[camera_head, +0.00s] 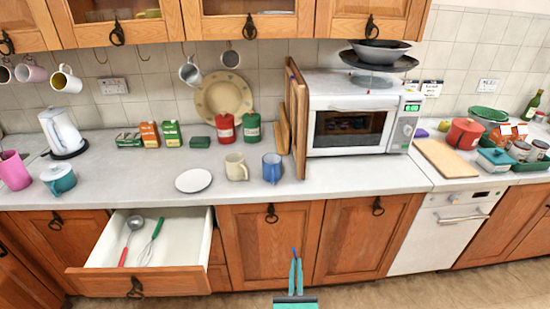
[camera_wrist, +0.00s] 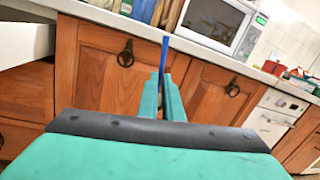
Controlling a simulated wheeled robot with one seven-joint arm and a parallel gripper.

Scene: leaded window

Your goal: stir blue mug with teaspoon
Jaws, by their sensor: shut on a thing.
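The blue mug (camera_head: 272,168) stands upright on the counter, left of the microwave, next to a cream mug. My gripper (camera_head: 296,272) is low in front of the cupboard doors, below the counter and well apart from the mug. In the wrist view its two green fingers (camera_wrist: 162,98) are shut on a thin blue handle (camera_wrist: 165,52) that points up. It looks like the teaspoon's handle; its bowl does not show.
An open drawer (camera_head: 141,281) juts out at the left, with a red-handled ladle (camera_head: 131,240) and a green-handled whisk (camera_head: 151,243) inside. A cream mug (camera_head: 236,167) and a white plate (camera_head: 193,181) stand left of the blue mug. The microwave (camera_head: 355,125) and a wooden board (camera_head: 297,118) stand to its right.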

